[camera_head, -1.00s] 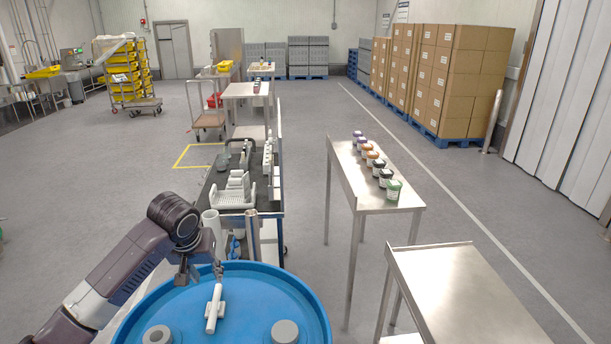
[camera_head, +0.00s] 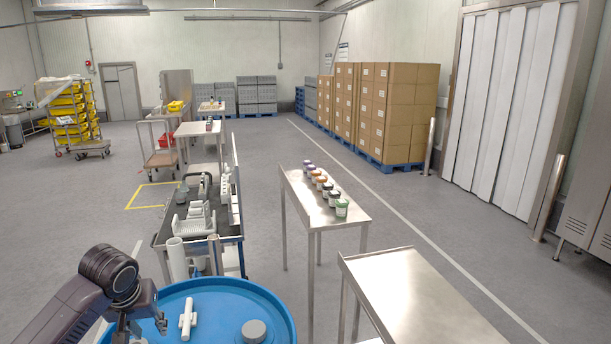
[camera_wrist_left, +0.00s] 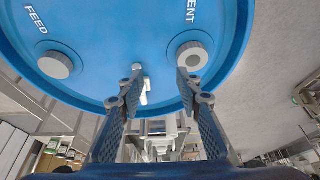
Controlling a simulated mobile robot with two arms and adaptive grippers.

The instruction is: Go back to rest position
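My left gripper (camera_head: 146,326) is at the lower left of the head view, over the near left part of a blue drum lid (camera_head: 262,297). In the left wrist view its two fingers (camera_wrist_left: 160,80) are spread apart with nothing gripped. A white T-shaped fitting (camera_head: 187,319) is on the drum lid, just right of the gripper and apart from it. It also shows partly in the left wrist view (camera_wrist_left: 144,98), beyond the fingers. My right gripper is in neither view.
A cart (camera_head: 160,238) with white racks stands behind the drum. A steel table (camera_head: 318,215) with a row of several jars stands right of it, and a bare steel table (camera_head: 425,300) is nearer. Open floor (camera_head: 400,205) lies between the tables and the stacked boxes (camera_head: 395,110).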

